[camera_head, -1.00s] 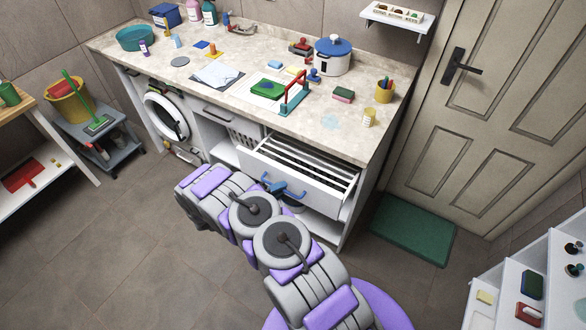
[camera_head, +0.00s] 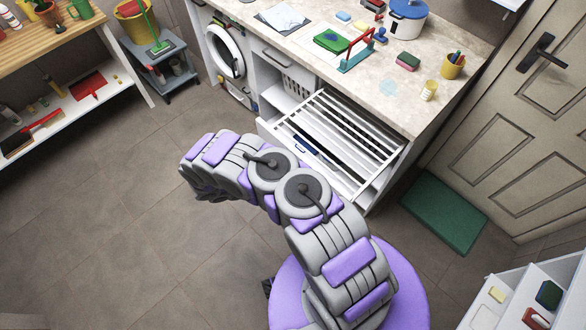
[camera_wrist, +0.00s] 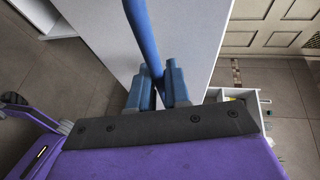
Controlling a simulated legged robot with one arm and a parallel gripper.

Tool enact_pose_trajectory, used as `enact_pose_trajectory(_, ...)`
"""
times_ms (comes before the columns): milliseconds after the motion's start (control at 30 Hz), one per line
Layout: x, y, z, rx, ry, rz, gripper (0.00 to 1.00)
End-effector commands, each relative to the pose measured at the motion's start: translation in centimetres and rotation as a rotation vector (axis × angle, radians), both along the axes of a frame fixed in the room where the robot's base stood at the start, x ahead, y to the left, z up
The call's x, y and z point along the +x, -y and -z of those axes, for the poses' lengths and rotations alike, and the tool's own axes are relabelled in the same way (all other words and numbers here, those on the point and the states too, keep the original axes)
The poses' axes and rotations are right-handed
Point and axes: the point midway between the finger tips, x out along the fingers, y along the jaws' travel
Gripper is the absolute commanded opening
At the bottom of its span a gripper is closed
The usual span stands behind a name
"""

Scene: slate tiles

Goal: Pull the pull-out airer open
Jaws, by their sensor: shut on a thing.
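The pull-out airer (camera_head: 384,174) is a white drawer-like frame with several white rods across its top. In the head view it stands well out from the counter unit, with the rods in plain sight. Its white front panel (camera_wrist: 195,35) fills the middle of the wrist view. The blue bar handle (camera_wrist: 143,35) runs down that view to my gripper (camera_wrist: 160,92). My gripper's two blue fingers are shut on the handle, one on each side. In the head view my arm hides the gripper and most of the front panel.
The counter (camera_head: 395,100) above carries a blue-lidded pot (camera_head: 405,22) and small items. A green mat (camera_head: 444,212) lies by the door at right. A white shelf unit (camera_head: 540,285) stands at lower right. The tiled floor at left is clear.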

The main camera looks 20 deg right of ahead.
Motion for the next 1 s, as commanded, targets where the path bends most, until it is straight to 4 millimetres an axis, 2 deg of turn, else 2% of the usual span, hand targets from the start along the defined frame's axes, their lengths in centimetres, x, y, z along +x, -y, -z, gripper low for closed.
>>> enact_pose_trajectory(33,0.7,-0.3,-0.4,0.0,0.012,-0.016,0.0)
enact_pose_trajectory(167,0.7,-0.3,-0.4,-0.001,0.012,-0.015,0.0)
enact_pose_trajectory(200,0.7,-0.3,-0.4,-0.001,0.012,-0.015,0.19)
enact_pose_trajectory(400,0.4,-0.1,-0.3,0.0,0.008,-0.01,0.37)
enact_pose_trajectory(733,0.2,-0.3,-0.3,0.002,0.004,-0.007,0.37)
enact_pose_trajectory(867,0.3,-1.9,-0.5,0.002,0.005,-0.008,0.37)
enact_pose_trajectory(1000,0.4,-4.9,-1.1,0.0,0.008,-0.009,0.37)
